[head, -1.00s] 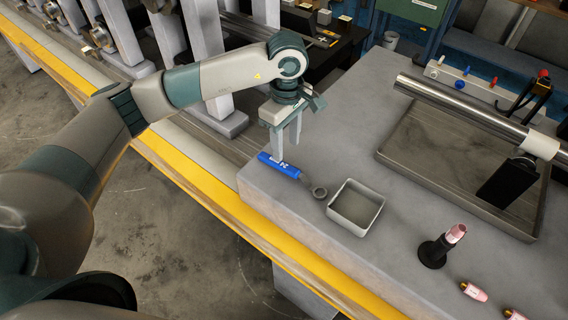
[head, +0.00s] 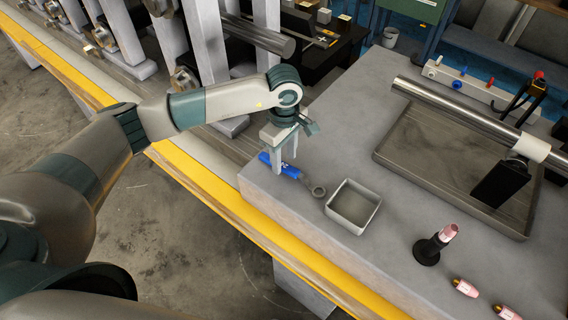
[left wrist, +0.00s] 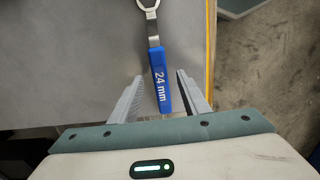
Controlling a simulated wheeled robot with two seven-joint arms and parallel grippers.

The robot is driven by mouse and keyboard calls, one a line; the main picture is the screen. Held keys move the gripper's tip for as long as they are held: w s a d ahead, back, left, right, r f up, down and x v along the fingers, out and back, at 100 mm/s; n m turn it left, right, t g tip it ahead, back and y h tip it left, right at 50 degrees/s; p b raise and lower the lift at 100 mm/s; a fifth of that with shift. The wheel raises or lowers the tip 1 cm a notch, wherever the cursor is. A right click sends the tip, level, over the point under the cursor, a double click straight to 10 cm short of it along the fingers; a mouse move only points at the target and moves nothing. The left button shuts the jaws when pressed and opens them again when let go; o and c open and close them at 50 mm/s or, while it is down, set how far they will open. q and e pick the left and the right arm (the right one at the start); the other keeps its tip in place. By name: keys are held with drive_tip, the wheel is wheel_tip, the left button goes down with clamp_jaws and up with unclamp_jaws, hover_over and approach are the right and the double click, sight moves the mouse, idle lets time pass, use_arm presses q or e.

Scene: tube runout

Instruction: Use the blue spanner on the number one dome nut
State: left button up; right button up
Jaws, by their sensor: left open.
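The blue spanner (head: 266,158) lies on the grey bench top near its left corner, with its metal ring end pointing right. Its blue handle, marked 24 mm, also shows in the left wrist view (left wrist: 160,72). My left gripper (head: 286,168) is over the handle, fingers pointing down. In the left wrist view the open fingers (left wrist: 158,88) stand on either side of the handle, with gaps visible. Brass-coloured nut-like fittings (head: 185,80) sit on the upright stands at the upper left. I cannot read a number on them. My right gripper is not in view.
An empty square tray (head: 338,220) stands just right of the spanner. A large shallow tray (head: 395,165) with a metal tube (head: 450,105) above it is farther right. A yellow edge (head: 205,190) runs along the front.

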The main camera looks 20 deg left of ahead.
use_arm(q)
drive_tip(key=shift+f, duration=1.25)
drive_tip(key=shift+p, duration=0.3)
clamp_jaws()
